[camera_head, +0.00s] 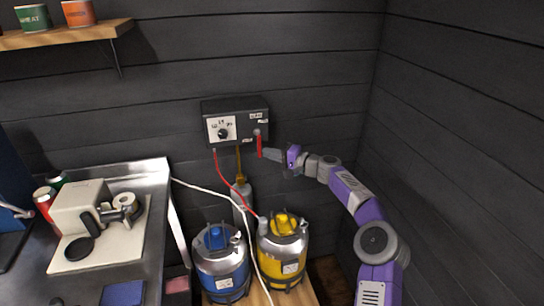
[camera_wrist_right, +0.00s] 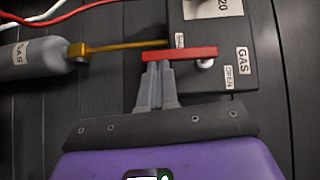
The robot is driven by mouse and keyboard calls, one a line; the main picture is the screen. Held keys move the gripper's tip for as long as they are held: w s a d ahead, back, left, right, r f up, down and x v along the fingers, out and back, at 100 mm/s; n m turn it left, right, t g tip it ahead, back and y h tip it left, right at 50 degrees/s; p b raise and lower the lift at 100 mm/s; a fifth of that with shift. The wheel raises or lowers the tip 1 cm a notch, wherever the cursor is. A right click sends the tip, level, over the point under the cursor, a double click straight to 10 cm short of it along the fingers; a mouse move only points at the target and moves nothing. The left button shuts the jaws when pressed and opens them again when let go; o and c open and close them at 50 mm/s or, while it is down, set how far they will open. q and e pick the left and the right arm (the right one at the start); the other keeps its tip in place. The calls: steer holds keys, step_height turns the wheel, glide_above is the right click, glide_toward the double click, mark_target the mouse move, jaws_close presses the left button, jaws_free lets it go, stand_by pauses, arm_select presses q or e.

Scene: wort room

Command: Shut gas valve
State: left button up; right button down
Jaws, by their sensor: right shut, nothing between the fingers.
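The gas valve's red lever (camera_head: 259,146) hangs downward on the right part of a black wall box (camera_head: 236,106). In the right wrist view the red lever (camera_wrist_right: 180,54) lies across the picture, its pivot at the right end. A "SHUT" label (camera_wrist_right: 179,41) and an "OPEN" label (camera_wrist_right: 229,77) are beside it; the lever's free end points left, past the "SHUT" label. My right gripper (camera_head: 266,154) is shut and empty, its fingertips (camera_wrist_right: 158,68) right at the lever's free end. Whether they touch it I cannot tell. My left gripper is not in view.
A grey gas cylinder (camera_head: 241,203) stands below the box with a red hose (camera_head: 228,184). Blue (camera_head: 221,262) and yellow (camera_head: 283,250) kegs stand below. A steel counter (camera_head: 150,172) is at left. The dark wall on the right is bare.

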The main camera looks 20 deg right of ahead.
stand_by(0.5)
steer(key=d+p+v, duration=0.1)
steer(key=v, duration=0.5)
steer(key=w+d+p+v, duration=0.1)
steer(key=v, duration=0.6)
steer(key=shift+w+f+p, duration=0.3)
steer(key=shift+f, duration=0.05)
steer(key=shift+f, duration=0.1)
